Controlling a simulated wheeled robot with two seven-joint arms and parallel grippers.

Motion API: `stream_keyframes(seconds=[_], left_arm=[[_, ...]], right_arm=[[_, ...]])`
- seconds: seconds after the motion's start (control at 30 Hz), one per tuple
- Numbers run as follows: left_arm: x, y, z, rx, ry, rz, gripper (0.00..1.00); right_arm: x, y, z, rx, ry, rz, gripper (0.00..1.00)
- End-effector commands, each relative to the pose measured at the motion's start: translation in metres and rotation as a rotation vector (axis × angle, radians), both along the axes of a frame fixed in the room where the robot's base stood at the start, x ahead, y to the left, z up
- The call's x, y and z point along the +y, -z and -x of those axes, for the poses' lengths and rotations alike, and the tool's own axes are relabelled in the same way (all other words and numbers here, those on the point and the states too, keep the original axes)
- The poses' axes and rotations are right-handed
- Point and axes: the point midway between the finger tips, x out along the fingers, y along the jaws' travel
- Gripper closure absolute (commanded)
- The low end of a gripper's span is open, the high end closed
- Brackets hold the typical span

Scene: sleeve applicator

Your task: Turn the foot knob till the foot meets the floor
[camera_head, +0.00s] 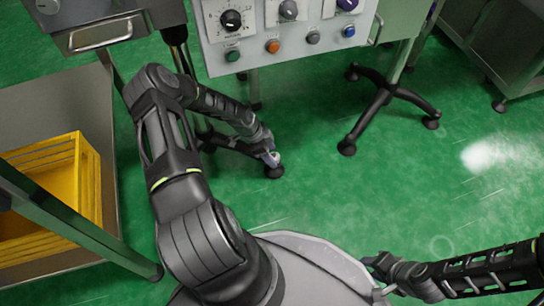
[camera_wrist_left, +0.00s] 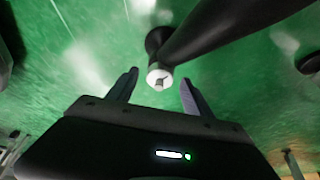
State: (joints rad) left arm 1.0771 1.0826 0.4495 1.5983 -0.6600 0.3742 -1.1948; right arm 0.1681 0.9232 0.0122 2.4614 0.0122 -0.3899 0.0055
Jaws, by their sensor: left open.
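The foot knob (camera_wrist_left: 159,78) is a small pale round knob with a dark notch, at the end of a black stand leg (camera_wrist_left: 205,35) in the left wrist view. A dark round foot (camera_wrist_left: 157,40) shows just beyond it; in the head view the foot (camera_head: 274,172) is low by the floor. Whether the foot touches the floor I cannot tell. My left gripper (camera_head: 268,157) is open; its fingers (camera_wrist_left: 158,91) are on either side of the knob's line, with visible gaps and no clear contact. My right gripper (camera_head: 378,268) is low at the right, away from the stand; its jaws are unclear.
A control panel (camera_head: 285,48) with dials and coloured buttons stands above. Another black stand base (camera_head: 380,97) is right of my left gripper. A yellow crate (camera_head: 88,185) sits on a grey surface (camera_head: 85,98) at left. Green floor (camera_head: 400,190) is clear at right.

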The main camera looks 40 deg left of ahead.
Motion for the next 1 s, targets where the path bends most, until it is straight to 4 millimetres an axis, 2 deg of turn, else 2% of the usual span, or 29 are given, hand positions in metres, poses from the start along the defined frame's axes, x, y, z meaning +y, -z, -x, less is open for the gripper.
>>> stream_keyframes(seconds=[0.1,0.4,1.0], left_arm=[[-0.0026,0.0086,-0.0025,0.000,0.000,0.000,0.41],[-0.0029,0.0086,-0.0028,0.000,0.000,0.000,0.42],[-0.0028,0.0085,-0.0027,0.000,0.000,0.000,0.91]], right_arm=[[0.0000,0.0042,-0.0007,-0.001,0.000,-0.001,0.64],[0.0000,0.0034,-0.0007,0.000,0.000,-0.001,0.64],[-0.0001,0.0035,-0.0004,0.001,0.000,-0.001,0.64]])
